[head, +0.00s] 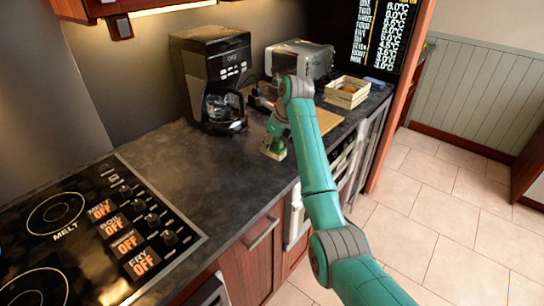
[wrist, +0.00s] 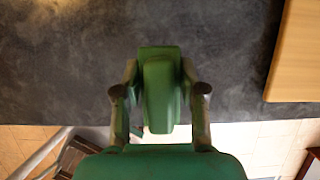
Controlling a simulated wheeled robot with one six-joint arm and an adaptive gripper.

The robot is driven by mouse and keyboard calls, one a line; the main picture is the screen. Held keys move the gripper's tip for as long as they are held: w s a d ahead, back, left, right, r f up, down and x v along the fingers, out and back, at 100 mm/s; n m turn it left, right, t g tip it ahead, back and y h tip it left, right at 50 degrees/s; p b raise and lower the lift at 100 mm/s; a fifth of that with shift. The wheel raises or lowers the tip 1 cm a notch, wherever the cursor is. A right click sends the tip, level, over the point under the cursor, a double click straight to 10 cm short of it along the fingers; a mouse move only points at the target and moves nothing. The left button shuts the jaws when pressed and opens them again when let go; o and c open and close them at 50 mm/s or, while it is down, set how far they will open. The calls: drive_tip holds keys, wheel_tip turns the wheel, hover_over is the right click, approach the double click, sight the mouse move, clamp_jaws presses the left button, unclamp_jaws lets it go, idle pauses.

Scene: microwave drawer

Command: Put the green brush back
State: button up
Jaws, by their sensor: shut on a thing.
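The green brush (wrist: 160,95) is between the two fingers of my gripper (wrist: 159,92) in the wrist view, and the gripper is shut on it. In the head view the brush (head: 274,149) is at the end of my arm, close over the dark counter (head: 190,190) near its front edge. Its pale lower part points down toward the counter. I cannot tell whether it touches the surface. My gripper (head: 275,138) partly covers its top in the head view.
A black coffee maker (head: 207,60) stands behind, left of my gripper. A toaster (head: 300,60), a wooden crate (head: 347,92) and a cutting board (head: 328,120) lie farther right. The stove (head: 100,230) is at the lower left. Counter between stove and coffee maker is clear.

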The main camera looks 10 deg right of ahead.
sight(271, 155)
drive_tip(key=shift+f, duration=2.2)
drive_tip(key=shift+f, duration=0.1)
drive_tip(key=o, duration=1.1)
